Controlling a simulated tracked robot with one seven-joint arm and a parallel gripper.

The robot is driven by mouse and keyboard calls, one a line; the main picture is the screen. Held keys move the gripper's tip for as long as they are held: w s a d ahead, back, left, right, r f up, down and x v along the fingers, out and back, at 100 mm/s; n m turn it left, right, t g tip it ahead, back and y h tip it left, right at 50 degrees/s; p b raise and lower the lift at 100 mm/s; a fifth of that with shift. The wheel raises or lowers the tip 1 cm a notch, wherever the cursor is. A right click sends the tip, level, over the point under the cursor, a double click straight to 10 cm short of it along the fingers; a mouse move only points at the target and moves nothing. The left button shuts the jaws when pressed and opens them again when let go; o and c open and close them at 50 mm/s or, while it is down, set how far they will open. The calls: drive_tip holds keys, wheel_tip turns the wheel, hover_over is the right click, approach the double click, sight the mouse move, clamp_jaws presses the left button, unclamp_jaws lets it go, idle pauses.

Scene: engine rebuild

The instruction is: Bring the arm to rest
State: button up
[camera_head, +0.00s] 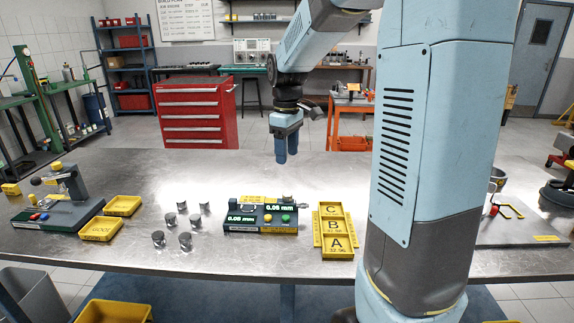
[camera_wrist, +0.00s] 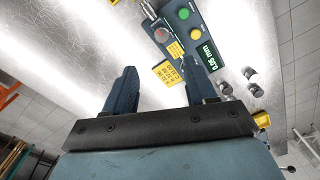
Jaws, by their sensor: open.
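My gripper (camera_head: 287,158) hangs from my light blue arm above the far half of the steel workbench (camera_head: 130,172), beyond the measuring unit. Its two dark blue fingers point down, apart, with nothing between them. In the wrist view my gripper (camera_wrist: 158,88) is also open and empty. My upper arm covers part of the bench's right side.
Several metal cylinders (camera_head: 186,241) stand left of the measuring unit. A yellow tray (camera_head: 337,254) marked A, B and C lies to its right. Yellow bins (camera_head: 122,206) and a grey fixture (camera_head: 57,213) stand at left. A red tool cabinet (camera_head: 197,112) stands behind the bench.

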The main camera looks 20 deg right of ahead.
drive_tip(key=shift+r, duration=0.5)
drive_tip(key=s+r+m+t, duration=0.2)
drive_tip(key=s+m, duration=0.2)
drive_tip(key=s, duration=0.7)
drive_tip(key=s+a+r+m+t, duration=0.1)
drive_tip(key=s+r+m+t, duration=0.2)
drive_tip(key=s, duration=0.9)
drive_tip(key=shift+s+a+m+t, duration=0.3)
drive_tip(key=shift+m, duration=0.3)
